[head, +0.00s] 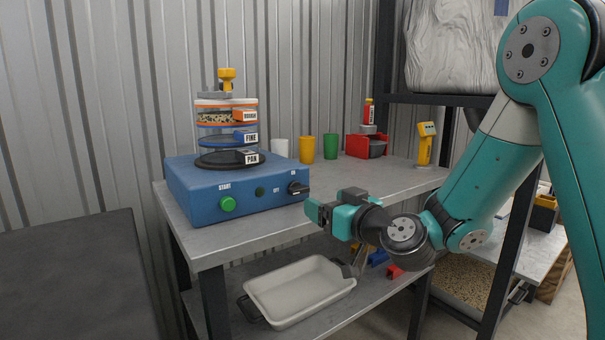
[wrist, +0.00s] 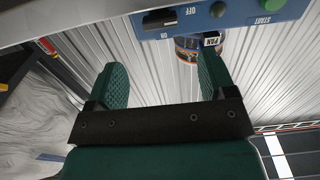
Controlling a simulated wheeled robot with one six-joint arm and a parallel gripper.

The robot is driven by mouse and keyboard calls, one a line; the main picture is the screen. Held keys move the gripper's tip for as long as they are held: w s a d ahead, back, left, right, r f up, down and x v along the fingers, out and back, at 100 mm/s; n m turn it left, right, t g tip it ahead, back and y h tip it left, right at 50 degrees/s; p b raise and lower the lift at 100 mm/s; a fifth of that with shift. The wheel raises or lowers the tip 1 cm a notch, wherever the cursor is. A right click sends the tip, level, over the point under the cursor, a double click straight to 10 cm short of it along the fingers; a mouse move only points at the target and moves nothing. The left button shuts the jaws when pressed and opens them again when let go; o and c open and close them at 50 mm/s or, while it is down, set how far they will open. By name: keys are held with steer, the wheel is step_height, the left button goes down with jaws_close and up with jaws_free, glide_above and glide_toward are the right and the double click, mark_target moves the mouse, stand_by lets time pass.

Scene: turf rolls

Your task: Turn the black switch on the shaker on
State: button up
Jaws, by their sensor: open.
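The shaker (head: 240,212) is a blue box on the grey table with a stack of sieves on top. Its black switch (head: 297,188) sits at the right end of the front panel, with an OFF label to its left and another small label above. The switch also shows at the top of the wrist view (wrist: 160,20), its bar lying roughly sideways, between the ON and OFF labels. I cannot tell its setting for sure. My gripper (head: 326,209) is open and empty, in front of and slightly below the switch, apart from it. Its two green fingers frame bare wall in the wrist view (wrist: 163,80).
A green START button (head: 228,204) and a dark round indicator (head: 260,191) share the panel. Cups, a red bin (head: 360,146) and a yellow device (head: 426,145) stand farther back. A white tray (head: 299,290) lies on the lower shelf. The table edge (head: 215,258) is near my gripper.

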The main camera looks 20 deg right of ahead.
mark_target(302, 191)
steer(key=p+x, duration=0.4)
steer(key=x, duration=0.4)
steer(key=shift+w+a, duration=0.1)
steer(key=shift+w, duration=0.05)
steer(key=shift+w+a+f+p, duration=0.15)
steer(key=shift+w+p, duration=0.15)
steer(key=shift+w, duration=0.3)
